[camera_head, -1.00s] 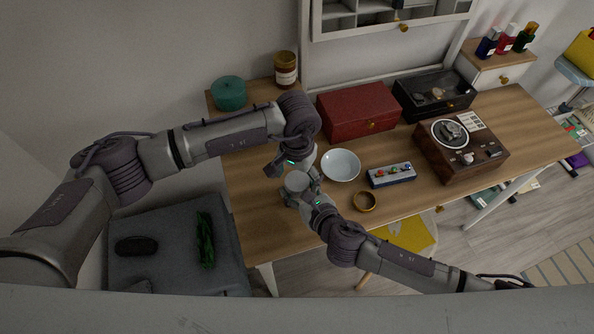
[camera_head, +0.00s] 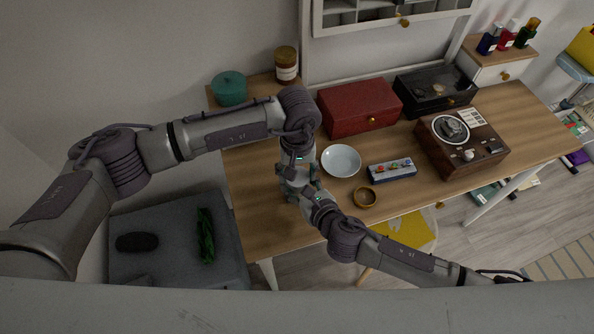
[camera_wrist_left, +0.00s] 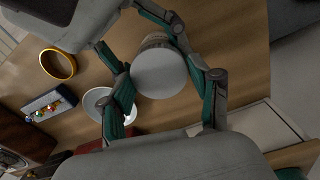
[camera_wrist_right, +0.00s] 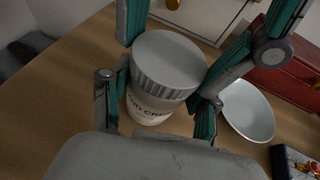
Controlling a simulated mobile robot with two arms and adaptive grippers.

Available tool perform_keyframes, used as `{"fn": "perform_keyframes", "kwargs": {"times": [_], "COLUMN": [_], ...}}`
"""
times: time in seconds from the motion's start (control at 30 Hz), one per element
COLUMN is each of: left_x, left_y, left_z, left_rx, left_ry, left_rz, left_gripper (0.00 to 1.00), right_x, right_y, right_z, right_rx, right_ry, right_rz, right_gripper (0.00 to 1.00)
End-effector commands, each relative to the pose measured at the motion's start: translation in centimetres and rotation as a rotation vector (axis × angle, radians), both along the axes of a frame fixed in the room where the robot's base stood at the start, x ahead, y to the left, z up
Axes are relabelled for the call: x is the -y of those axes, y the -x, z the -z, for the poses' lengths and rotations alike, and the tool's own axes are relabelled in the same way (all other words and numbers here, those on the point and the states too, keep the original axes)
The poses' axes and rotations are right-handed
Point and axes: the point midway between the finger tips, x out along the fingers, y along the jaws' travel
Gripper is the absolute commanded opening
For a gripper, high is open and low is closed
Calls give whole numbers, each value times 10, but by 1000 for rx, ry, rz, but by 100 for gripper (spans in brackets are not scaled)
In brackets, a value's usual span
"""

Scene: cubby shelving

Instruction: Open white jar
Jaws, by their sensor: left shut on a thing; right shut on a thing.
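The white jar (camera_wrist_right: 148,108) stands upright on the desk, with printed text on its body and a grey ribbed lid (camera_wrist_right: 170,62) on top. The lid also fills the middle of the left wrist view (camera_wrist_left: 160,72). My left gripper (camera_head: 297,178) reaches down from above with its fingers shut on either side of the lid. My right gripper (camera_head: 304,192) comes from the front right and is shut around the jar's body, below the left fingers. In the head view, the grippers hide most of the jar.
A white bowl (camera_head: 341,160) stands close to the right of the jar. A brass ring-shaped dish (camera_head: 365,196) and a box with colored knobs (camera_head: 391,171) lie farther right. A red chest (camera_head: 358,109) stands behind. The desk's left part is clear.

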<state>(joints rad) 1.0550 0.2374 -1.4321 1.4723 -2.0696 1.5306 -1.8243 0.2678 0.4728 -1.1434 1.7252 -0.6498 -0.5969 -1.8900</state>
Motion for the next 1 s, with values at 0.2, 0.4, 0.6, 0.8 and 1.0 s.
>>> {"fn": "perform_keyframes", "kwargs": {"times": [0.2,0.4,0.6,0.8,1.0], "left_x": [1,2,2,2,1], "left_y": [1,1,0,0,0], "left_z": [0,-1,-1,-1,-2], "left_rx": [-1,-1,-1,-1,-1], "left_ry": [4,4,5,4,5], "left_rz": [-471,-910,-1352,-1798,-2247], "left_gripper": [21,21,21,21,21], "right_x": [-1,-1,-1,-1,-1], "right_y": [1,1,1,1,1], "right_z": [1,0,0,0,0], "right_rx": [-1,0,0,0,-1], "right_ry": [0,0,0,-1,-1], "right_rz": [-2,-2,-3,-4,-4], "right_gripper": [0,0,0,0,0]}}
